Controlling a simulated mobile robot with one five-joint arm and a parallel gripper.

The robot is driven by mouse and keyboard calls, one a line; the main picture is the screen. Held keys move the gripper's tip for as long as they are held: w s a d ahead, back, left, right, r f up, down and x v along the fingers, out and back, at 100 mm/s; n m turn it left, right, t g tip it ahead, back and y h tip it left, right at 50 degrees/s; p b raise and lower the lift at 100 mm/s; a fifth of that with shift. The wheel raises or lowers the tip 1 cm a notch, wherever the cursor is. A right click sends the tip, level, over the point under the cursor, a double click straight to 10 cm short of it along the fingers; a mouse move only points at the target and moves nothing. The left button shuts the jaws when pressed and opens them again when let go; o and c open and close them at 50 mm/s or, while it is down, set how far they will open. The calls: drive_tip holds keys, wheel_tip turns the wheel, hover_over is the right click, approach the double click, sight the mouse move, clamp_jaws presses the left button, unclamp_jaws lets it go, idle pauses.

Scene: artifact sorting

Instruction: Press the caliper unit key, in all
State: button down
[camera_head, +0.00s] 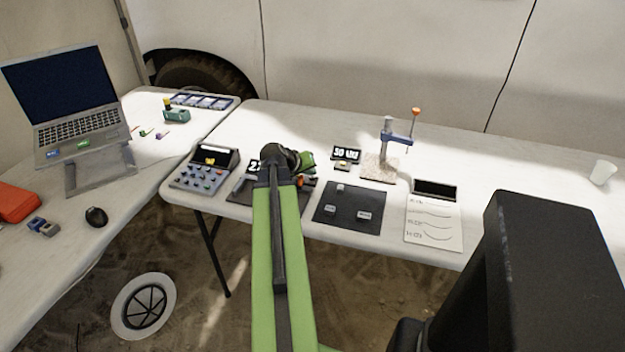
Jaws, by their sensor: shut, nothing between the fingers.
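My green arm reaches over the front of the table, and its dark wrist joint covers much of a black mat (236,196). My gripper (307,166) is just right of the wrist, small and partly hidden; it is shut and holds nothing. A grey tool (240,184), which looks like the caliper, lies on that mat left of my arm, partly covered. A small black display (253,166) with a white digit stands behind it, cut off by my arm. I cannot make out the unit key, nor whether my gripper touches anything.
A keypad device (203,170) stands left of the mat. To the right are a "30" display (346,154), a clamp stand (385,145), a second dark mat (335,212) with small blocks, and a paper sheet (432,235). A laptop (65,95) is on the left table.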

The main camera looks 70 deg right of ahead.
drive_tip(key=shift+s+a+f+b, duration=0.1)
drive_tip(key=shift+a+f+b, duration=0.2)
drive_tip(key=shift+f+b, duration=0.4)
idle(1.0)
drive_tip(key=shift+r+p, duration=0.35)
drive_tip(key=shift+p, duration=0.15)
drive_tip(key=shift+w, duration=0.2)
wheel_tip(320, 180, up, 6)
drive_tip(key=p, duration=0.5)
drive_tip(key=shift+f+p, duration=0.1)
drive_tip(key=shift+p, duration=0.25)
drive_tip(key=shift+d+f, duration=0.1)
